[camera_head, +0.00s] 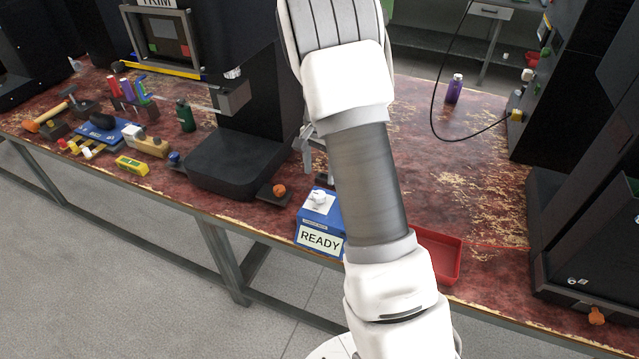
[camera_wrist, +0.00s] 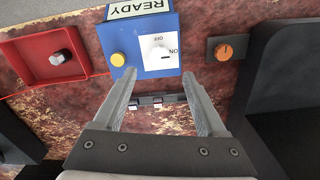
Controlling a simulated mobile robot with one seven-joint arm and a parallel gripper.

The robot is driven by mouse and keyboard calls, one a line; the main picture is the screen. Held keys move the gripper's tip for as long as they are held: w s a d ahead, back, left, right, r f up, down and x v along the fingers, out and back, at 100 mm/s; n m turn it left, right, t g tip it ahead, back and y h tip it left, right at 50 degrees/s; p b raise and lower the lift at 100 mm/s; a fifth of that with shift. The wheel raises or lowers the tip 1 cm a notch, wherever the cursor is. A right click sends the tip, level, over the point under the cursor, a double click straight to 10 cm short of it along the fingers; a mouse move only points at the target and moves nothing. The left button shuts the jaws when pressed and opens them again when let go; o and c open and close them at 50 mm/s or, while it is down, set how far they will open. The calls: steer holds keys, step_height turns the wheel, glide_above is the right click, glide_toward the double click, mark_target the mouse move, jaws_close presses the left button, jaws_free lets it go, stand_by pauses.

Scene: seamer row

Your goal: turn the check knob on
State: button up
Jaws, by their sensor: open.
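The check knob is a white knob (camera_wrist: 158,51) on a white plate with ON and OFF marks, on top of a blue box (camera_wrist: 112,40) labelled READY. A yellow button (camera_wrist: 118,59) sits beside it. Which mark the knob points to is too small to tell. In the head view the knob (camera_head: 318,197) and the blue box (camera_head: 320,222) stand at the bench's front edge, left of my arm. My gripper (camera_wrist: 160,77) is open and empty, its fingers apart near the box edge, not around the knob. In the head view my gripper (camera_head: 308,155) is partly hidden by my arm.
A red tray (camera_wrist: 20,53) holding a grey-capped object (camera_wrist: 60,57) lies beside the box. An orange knob (camera_wrist: 226,50) on a dark plate is on the other side. A black machine (camera_head: 235,160) stands left of the box. A purple bottle (camera_head: 454,88) stands farther back.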

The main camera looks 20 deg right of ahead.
step_height(320, 180, up, 10)
steer(key=shift+p, duration=0.3)
steer(key=shift+r, duration=0.1)
steer(key=s+a+r+n+t, duration=0.3)
steer(key=s+a+r+n, duration=0.25)
steer(key=s+r, duration=0.6)
steer(key=s+a+r+n+t, duration=0.1)
steer(key=s+a+n, duration=0.1)
steer(key=s, duration=0.6)
steer(key=s+a+r+n+t, duration=0.1)
steer(key=s+a+n, duration=0.2)
steer(key=s, duration=0.5)
steer(key=shift+a+n+t, duration=0.25)
steer(key=shift+n+t, duration=0.05)
steer(key=shift+n, duration=0.15)
steer(key=shift+d, duration=0.1)
